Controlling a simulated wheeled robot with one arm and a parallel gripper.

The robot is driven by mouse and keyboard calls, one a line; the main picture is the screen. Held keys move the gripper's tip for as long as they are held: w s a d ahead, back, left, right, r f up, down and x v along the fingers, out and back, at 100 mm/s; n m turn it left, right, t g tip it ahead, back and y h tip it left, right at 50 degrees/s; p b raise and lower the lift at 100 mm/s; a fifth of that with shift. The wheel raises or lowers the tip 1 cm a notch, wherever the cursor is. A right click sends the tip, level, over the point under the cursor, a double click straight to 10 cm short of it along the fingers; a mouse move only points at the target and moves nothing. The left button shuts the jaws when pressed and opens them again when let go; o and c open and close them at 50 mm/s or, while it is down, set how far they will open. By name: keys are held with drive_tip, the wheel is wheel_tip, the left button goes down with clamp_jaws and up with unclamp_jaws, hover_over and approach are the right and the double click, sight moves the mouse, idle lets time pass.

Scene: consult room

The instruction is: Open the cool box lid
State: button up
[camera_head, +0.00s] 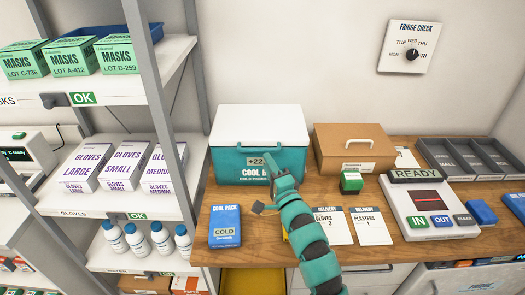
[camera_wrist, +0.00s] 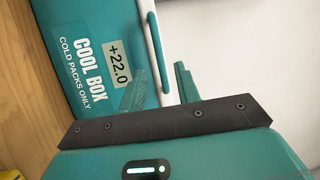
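The teal cool box (camera_head: 223,163) stands at the back left of the wooden counter. Its white lid (camera_head: 257,122) is down and closed. In the wrist view the box (camera_wrist: 75,20) appears turned on its side, with the lid (camera_wrist: 215,45) to the right and a teal bar (camera_wrist: 158,52) along the lid's front edge. My gripper (camera_head: 270,160) is in front of the box's front face, partly covering its lettering.
A brown carton (camera_head: 350,152) stands right of the box. A blue cold pack (camera_head: 225,226), a small green box (camera_head: 351,182) and delivery cards (camera_head: 370,222) lie in front. Shelving (camera_head: 175,165) is close on the left. A scanner (camera_head: 425,200) sits on the right.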

drive_tip(key=shift+p+x, duration=0.6)
drive_tip(key=shift+x, duration=1.95)
drive_tip(key=shift+c, duration=0.4)
clamp_jaws()
